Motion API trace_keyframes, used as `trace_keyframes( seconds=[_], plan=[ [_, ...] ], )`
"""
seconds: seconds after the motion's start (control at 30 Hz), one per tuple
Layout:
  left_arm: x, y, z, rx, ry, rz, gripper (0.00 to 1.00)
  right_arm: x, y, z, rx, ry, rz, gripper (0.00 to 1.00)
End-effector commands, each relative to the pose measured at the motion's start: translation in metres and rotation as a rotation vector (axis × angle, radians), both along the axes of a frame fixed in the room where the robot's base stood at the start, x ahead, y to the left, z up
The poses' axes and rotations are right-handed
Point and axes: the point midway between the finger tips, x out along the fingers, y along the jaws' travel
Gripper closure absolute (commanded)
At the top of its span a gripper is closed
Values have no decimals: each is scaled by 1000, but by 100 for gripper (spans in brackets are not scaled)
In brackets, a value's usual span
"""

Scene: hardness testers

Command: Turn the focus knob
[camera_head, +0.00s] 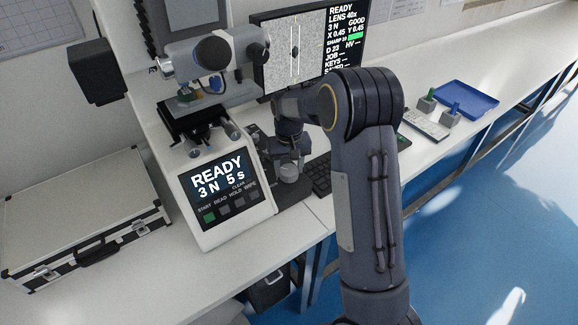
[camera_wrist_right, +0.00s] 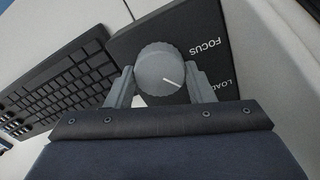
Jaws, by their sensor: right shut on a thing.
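The focus knob (camera_wrist_right: 160,70) is a grey ribbed dial with a white pointer line, on a black panel (camera_wrist_right: 208,22) lettered FOCUS and LOAD in the right wrist view. My right gripper (camera_wrist_right: 160,82) has one finger on each side of the knob and is shut on it. In the head view my right arm reaches down to the knob (camera_head: 289,172) beside the hardness tester (camera_head: 222,190), whose screen reads READY, 3 N, 5 s. The monitor (camera_head: 345,50) shows a grey specimen picture with a dark indent and a green bar at SHARP. My left gripper is not in view.
A black keyboard (camera_wrist_right: 62,82) lies close left of the knob panel in the wrist view. A silver case (camera_head: 85,225) lies on the bench at the left. A blue tray (camera_head: 466,98) and small blocks stand at the right. The specimen stage (camera_head: 190,122) is above the tester's screen.

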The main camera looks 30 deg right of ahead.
Motion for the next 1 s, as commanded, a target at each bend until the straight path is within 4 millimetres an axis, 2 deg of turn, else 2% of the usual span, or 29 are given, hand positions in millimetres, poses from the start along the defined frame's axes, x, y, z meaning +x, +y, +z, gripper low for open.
trace_keyframes(
  seconds=[0.37,0.4,0.53,0.83,1.0],
  plan=[
    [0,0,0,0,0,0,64,1,-1,1,-2,-6,-3,75],
    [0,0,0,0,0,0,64,1,-1,1,-2,-6,-3,47],
    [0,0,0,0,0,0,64,1,0,1,-1,-4,-3,30],
    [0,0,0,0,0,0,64,1,0,2,-1,-3,-2,30],
    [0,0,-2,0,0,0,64,2,0,22,-1,-7,-2,30]
  ],
)
